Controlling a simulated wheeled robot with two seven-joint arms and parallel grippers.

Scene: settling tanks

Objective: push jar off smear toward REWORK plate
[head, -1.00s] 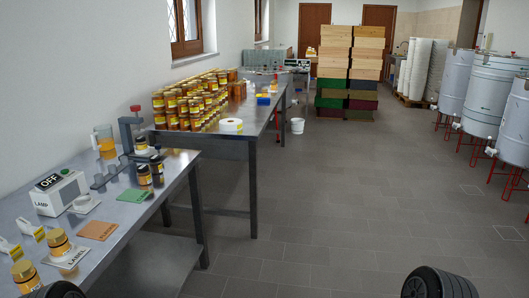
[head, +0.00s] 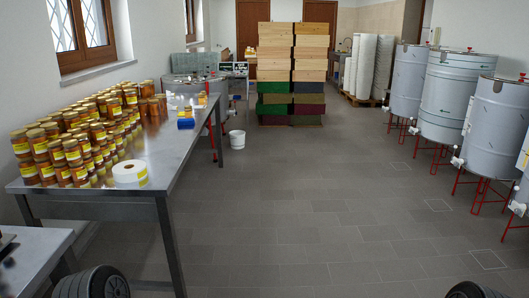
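The REWORK plate and any smear are out of view. Many honey jars with gold lids and yellow labels (head: 75,140) stand stacked on the far steel table (head: 165,165); I cannot tell whether any is the task's jar. Only a corner of the near steel table (head: 35,258) shows at the lower left, with a small dark piece at the picture's edge. Neither of my grippers is in view.
A white label roll (head: 130,174) and a blue item (head: 186,123) lie on the far table. Stacked boxes (head: 292,72) stand at the back, steel tanks (head: 455,95) on red stands at right. The middle floor is clear.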

